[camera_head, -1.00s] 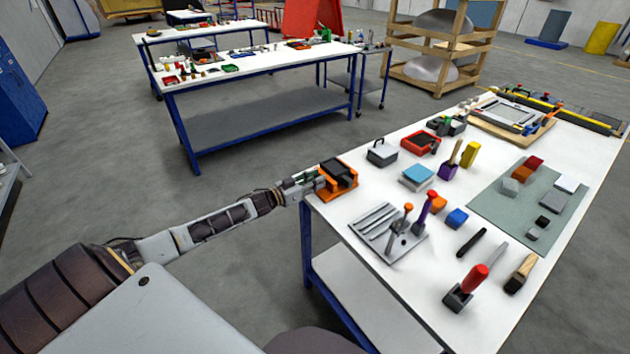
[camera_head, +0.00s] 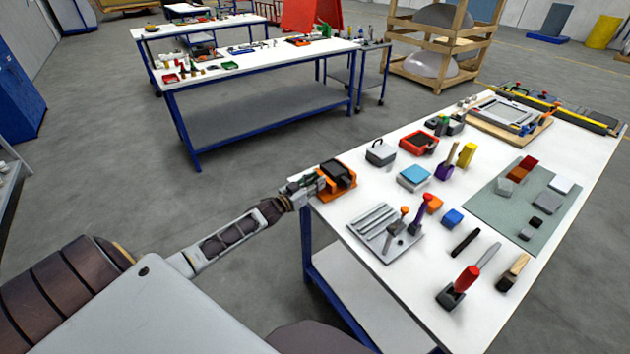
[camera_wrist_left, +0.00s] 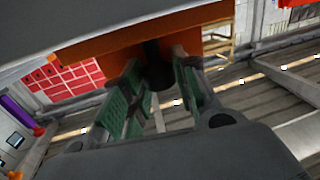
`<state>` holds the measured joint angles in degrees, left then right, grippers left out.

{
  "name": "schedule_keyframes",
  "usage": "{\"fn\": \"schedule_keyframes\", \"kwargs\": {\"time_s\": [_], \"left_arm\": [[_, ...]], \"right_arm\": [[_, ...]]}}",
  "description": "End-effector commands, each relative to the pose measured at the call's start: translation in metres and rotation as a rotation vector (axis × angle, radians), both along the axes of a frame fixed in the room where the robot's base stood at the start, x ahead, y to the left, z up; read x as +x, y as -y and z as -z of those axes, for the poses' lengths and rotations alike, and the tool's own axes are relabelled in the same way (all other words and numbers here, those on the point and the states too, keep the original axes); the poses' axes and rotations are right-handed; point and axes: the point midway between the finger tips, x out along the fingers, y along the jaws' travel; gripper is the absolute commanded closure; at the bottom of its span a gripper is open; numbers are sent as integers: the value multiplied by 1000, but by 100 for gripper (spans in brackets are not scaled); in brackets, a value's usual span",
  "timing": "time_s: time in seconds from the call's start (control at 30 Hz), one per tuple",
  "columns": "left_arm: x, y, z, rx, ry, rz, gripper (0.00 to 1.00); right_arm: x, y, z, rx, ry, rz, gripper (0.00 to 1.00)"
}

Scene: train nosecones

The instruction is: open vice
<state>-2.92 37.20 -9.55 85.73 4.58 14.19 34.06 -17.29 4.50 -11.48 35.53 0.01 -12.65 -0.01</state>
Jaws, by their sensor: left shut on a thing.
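The vice (camera_head: 338,178) is orange with a dark top and sits at the near left corner of the white workbench. My left gripper (camera_head: 308,186) is at the vice's left side, by the bench edge. In the left wrist view, the vice's orange body (camera_wrist_left: 130,42) spans the upper middle. The green-padded fingers of my left gripper (camera_wrist_left: 158,98) stand on both sides of a dark round part (camera_wrist_left: 160,76) of the vice and are shut on it. How firmly the pads touch it is partly hidden. My right gripper is not in view.
On the workbench (camera_head: 342,228) are a grey toolbox (camera_head: 380,152), a red tray (camera_head: 418,143), a blue-topped block (camera_head: 414,177) and a grey tool rack (camera_head: 385,236). Open floor lies left of the bench. Another bench (camera_head: 262,68) stands behind.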

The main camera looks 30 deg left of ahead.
Motion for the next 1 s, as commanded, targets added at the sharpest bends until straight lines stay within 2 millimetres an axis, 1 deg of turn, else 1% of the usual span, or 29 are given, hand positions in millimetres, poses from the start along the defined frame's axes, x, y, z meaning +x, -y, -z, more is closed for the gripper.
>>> {"fn": "schedule_keyframes", "kwargs": {"time_s": [0.27,0.3,0.47,0.67,0.77,1.0], "left_arm": [[0,1,-1,-1,3,0,95],[0,1,-1,-1,3,0,70],[0,1,-1,0,2,0,49],[0,0,0,0,1,0,49],[0,0,0,0,1,-1,49],[-4,-1,1,0,0,-1,49]], "right_arm": [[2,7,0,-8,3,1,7],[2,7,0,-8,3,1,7],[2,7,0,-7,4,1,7],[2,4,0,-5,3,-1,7],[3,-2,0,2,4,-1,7],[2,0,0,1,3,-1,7]]}}
